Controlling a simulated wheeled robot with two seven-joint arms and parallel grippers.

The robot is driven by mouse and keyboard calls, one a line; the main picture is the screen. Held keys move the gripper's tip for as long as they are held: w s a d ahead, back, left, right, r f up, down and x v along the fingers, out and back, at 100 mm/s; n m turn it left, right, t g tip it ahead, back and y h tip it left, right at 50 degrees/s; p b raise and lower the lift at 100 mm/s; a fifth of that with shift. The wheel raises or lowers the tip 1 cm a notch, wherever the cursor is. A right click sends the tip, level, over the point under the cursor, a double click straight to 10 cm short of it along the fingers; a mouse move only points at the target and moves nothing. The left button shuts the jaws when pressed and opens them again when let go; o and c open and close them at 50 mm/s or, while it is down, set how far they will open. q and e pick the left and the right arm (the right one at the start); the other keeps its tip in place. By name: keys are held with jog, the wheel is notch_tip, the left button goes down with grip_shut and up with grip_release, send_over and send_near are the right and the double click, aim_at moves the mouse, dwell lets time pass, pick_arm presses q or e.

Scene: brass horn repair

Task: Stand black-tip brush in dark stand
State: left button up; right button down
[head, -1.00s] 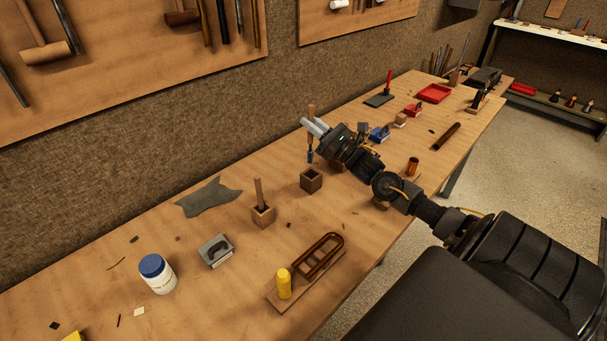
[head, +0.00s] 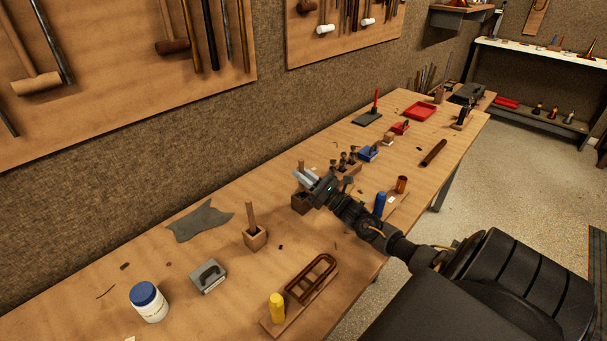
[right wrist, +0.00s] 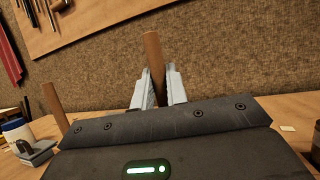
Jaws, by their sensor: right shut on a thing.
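My right gripper (head: 304,177) is shut on the wooden handle of the brush (head: 300,164), low over the dark stand (head: 299,204). The handle stands about upright and pokes up between the fingers; it also shows in the right wrist view (right wrist: 153,60). The black tip is hidden; it looks to be down at or inside the stand's opening, but I cannot tell how deep. The dark stand is a small square wooden block, partly covered by my gripper. My left gripper is out of view.
A lighter wooden stand (head: 256,238) holds another upright handle (head: 250,214) to the left. A grey metal block (head: 208,276), white jar (head: 149,303) and yellow bottle (head: 277,307) stand nearer. A blue bottle (head: 380,204) stands right of my gripper.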

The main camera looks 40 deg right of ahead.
jog(key=shift+f, duration=0.1)
jog(key=c, duration=1.4)
grip_release()
jog(key=shift+r, duration=0.25)
jog(key=s+d+p, duration=0.3)
jog(key=s, duration=0.9)
jog(key=shift+s+d+f, duration=0.3)
jog(key=shift+s+f, duration=0.05)
jog(key=shift+r+p, duration=0.1)
jog(key=shift+p, duration=0.2)
